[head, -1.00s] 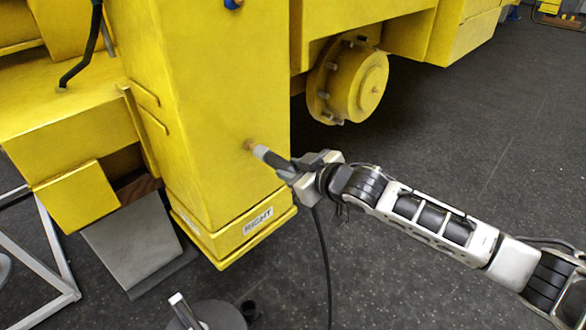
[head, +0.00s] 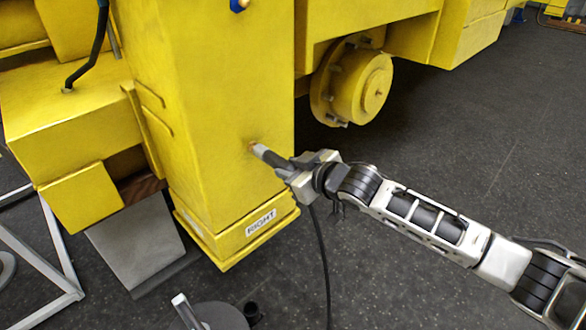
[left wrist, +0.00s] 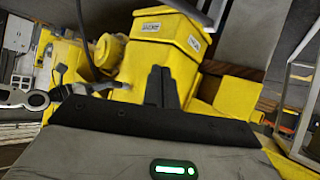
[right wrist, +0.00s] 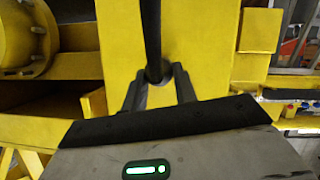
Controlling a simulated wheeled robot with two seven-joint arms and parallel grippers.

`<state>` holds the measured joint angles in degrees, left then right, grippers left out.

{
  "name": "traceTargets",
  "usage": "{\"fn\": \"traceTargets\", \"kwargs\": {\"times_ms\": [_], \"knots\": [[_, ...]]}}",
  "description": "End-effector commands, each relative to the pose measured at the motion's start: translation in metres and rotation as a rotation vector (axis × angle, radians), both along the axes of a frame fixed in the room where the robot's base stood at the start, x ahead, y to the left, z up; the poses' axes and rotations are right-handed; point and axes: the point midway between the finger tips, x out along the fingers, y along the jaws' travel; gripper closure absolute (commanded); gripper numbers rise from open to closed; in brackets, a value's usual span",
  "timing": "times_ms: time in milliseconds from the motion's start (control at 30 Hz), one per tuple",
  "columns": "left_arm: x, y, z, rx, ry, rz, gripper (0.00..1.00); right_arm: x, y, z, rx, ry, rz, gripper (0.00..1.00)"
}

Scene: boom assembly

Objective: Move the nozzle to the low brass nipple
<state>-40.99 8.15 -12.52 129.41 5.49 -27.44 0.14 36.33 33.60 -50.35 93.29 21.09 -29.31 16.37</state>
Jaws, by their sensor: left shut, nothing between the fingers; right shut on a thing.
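My right gripper (head: 294,170) is shut on the nozzle (head: 267,155), a dark piece with a pale grey tip and a black hose (head: 322,255) hanging from it. The nozzle's tip is right at the low brass nipple (head: 252,147) on the yellow column's side. I cannot tell whether it touches or fits over it. In the right wrist view the nozzle (right wrist: 156,72) stands between the fingers, and the nipple is hidden. My left gripper (left wrist: 158,84) is shut and empty in the left wrist view, outside the head view.
The yellow column (head: 215,110) carries a "RIGHT" label (head: 261,222) near its foot. High on it is a blue fitting (head: 238,5). A yellow wheel hub (head: 360,85) lies behind. A grey metal frame (head: 45,250) stands at left. The dark floor at right is open.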

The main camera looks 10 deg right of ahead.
Motion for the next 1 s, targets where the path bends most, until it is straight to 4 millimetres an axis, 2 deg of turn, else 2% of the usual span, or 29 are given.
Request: {"fn": "traceTargets", "kwargs": {"times_ms": [1000], "knots": [[0.0003, -0.0002, 0.0009, 0.000, -0.001, 0.000, 1.00, 0.0074, 0.0048, 0.0007, 0.000, -0.002, 0.001, 1.00]]}}
